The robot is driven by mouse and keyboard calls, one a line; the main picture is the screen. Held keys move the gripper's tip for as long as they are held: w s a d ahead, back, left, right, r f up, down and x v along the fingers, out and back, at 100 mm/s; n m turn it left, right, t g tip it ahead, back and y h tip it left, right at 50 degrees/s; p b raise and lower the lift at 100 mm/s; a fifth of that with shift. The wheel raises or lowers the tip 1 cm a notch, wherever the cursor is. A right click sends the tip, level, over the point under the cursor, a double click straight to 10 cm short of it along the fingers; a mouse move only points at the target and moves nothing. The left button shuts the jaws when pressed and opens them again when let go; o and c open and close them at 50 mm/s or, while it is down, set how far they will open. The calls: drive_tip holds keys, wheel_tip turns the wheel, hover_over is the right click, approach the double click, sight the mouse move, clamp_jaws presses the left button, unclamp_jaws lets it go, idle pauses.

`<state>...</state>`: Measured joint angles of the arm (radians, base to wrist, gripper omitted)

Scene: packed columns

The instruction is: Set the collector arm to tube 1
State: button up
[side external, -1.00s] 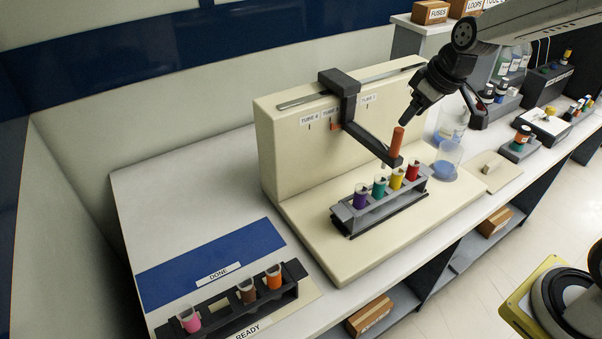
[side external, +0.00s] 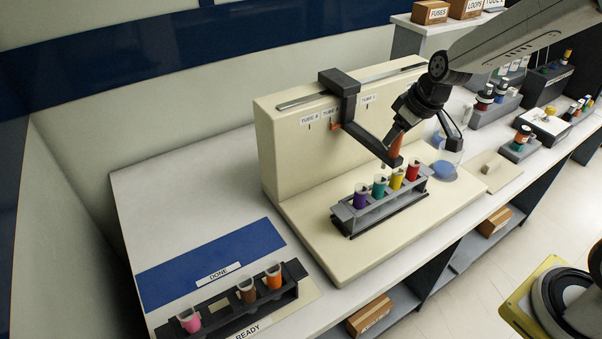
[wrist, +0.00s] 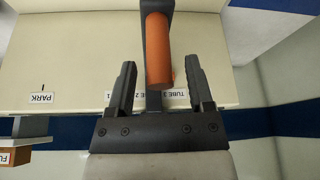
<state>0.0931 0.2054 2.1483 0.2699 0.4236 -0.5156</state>
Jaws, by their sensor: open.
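The collector arm (side external: 369,142) is a dark bracket hanging from a slotted rail on the cream housing (side external: 290,175). An orange upright handle (side external: 397,146) stands on its outer end, above the tube rack (side external: 353,222). A small red pointer (side external: 335,127) shows by the labels left of the arm; TUBE 4 (side external: 310,120) is further left and TUBE 1 (side external: 368,99) right. My gripper (side external: 400,122) is at the handle's upper part. In the wrist view the handle (wrist: 158,50) lies between the open fingers (wrist: 160,65), with gaps on both sides.
The rack holds purple (side external: 361,197), teal (side external: 379,187), yellow (side external: 397,179) and red (side external: 413,170) tubes below the arm. A beaker (side external: 445,168) with blue liquid stands close to the right. A black rack (side external: 216,319) is at front left.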

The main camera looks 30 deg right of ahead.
drive_tip(key=shift+w+f, duration=0.25)
drive_tip(key=shift+f, duration=0.35)
clamp_jaws()
idle(1.2)
